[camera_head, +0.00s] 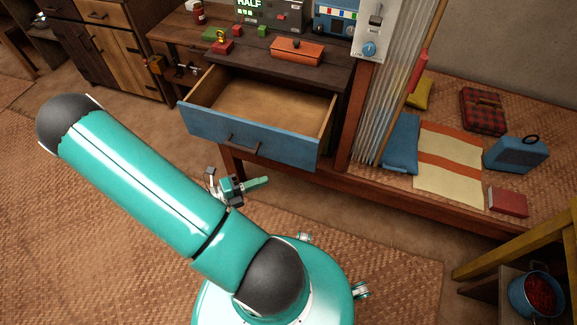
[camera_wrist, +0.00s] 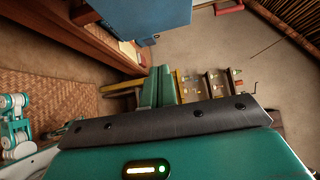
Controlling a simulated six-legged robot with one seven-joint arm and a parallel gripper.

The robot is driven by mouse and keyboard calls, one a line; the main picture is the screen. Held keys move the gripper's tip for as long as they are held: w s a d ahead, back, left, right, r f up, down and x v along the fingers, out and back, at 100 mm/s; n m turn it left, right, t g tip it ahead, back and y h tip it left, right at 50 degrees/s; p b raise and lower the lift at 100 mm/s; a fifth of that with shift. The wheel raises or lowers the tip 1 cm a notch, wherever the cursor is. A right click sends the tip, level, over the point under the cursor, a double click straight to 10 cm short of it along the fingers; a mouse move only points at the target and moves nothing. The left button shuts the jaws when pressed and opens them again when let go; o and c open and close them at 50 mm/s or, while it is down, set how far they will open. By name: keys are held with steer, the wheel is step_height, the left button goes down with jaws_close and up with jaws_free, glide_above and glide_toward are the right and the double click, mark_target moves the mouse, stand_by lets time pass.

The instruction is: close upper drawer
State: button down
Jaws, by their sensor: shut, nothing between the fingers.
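The upper drawer (camera_head: 245,142) has a blue front with a dark handle. It is pulled out of the dark wooden desk, and its empty wooden inside shows in the head view. The drawer's blue front also shows at the top of the wrist view (camera_wrist: 145,15). My gripper (camera_head: 262,181) is just below and in front of the drawer front, apart from it as far as I can tell. In the wrist view my green fingers (camera_wrist: 158,88) are together with nothing between them. My arm's teal links cover part of the floor at left in the head view.
On the desk top (camera_head: 255,58) stand small coloured blocks, an orange box (camera_head: 297,51) and control panels. A low bed platform (camera_head: 440,198) with cushions is at right. A yellow stool (camera_head: 520,245) with a blue bowl (camera_head: 537,294) stands at lower right. Floor before the drawer is open.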

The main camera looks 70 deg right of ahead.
glide_toward(308, 156)
steer(key=s, duration=0.4)
steer(key=d, duration=0.2)
steer(key=shift+s+d, duration=0.2)
steer(key=shift+d, duration=0.6)
steer(key=d, duration=0.7)
steer(key=s+d, duration=0.1)
steer(key=d, duration=1.3)
steer(key=shift+s+d, duration=0.15)
steer(key=shift+s, duration=0.25)
steer(key=shift+d, duration=0.4)
steer(key=shift+d+r, duration=0.1)
steer(key=shift+r, duration=0.05)
